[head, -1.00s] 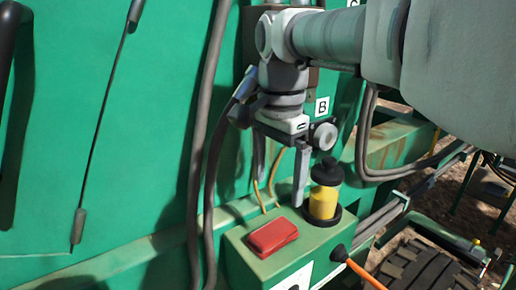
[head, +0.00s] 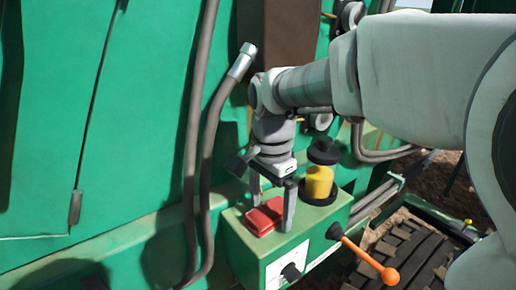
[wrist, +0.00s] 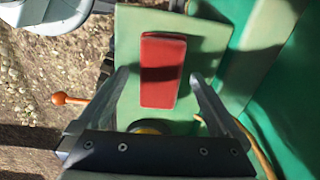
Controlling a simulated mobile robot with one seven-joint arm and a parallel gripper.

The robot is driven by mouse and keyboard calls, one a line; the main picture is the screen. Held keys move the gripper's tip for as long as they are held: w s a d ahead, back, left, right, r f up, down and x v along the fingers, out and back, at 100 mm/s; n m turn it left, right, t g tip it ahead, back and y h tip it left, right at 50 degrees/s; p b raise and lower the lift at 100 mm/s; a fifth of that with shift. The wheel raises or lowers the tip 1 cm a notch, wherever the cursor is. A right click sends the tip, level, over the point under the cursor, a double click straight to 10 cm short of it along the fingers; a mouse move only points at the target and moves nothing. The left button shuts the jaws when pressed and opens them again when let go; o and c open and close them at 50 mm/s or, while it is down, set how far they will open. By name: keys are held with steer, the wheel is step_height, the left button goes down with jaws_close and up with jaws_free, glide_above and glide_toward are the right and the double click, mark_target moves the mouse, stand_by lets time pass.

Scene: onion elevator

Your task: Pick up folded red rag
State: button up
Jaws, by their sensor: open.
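The folded red rag (head: 263,217) lies flat on top of the green control box (head: 246,248). In the wrist view the rag (wrist: 162,70) is a red rectangle between and beyond my two fingers. My gripper (head: 271,208) points down over the box, with its fingertips close around the rag; one finger shows at its right side and the other behind it. In the wrist view my gripper (wrist: 160,74) is open with a finger on each side and a gap to the rag. Nothing is held. Whether the fingertips touch the box top cannot be told.
A yellow cylinder with a black cap (head: 318,183) stands on the box just right of my gripper. Grey hoses (head: 205,150) hang by the green wall.

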mark_target(270, 209)
steer(key=shift+f, duration=0.25)
steer(key=c, duration=1.4)
steer(key=shift+r, duration=0.1)
step_height(270, 209, up, 4)
steer(key=shift+w+r, duration=0.1)
steer(key=s+d+r, duration=0.2)
steer(key=s, duration=0.1)
steer(key=s+d+r, duration=0.2)
steer(key=s+d, duration=0.1)
steer(key=s+d+r+b, duration=0.1)
steer(key=s+d+r, duration=0.1)
steer(key=s, duration=0.1)
steer(key=shift+d+r, duration=0.25)
steer(key=shift+r, duration=0.05)
steer(key=o, duration=0.6)
steer(key=c, duration=0.4)
steer(key=shift+c, duration=0.2)
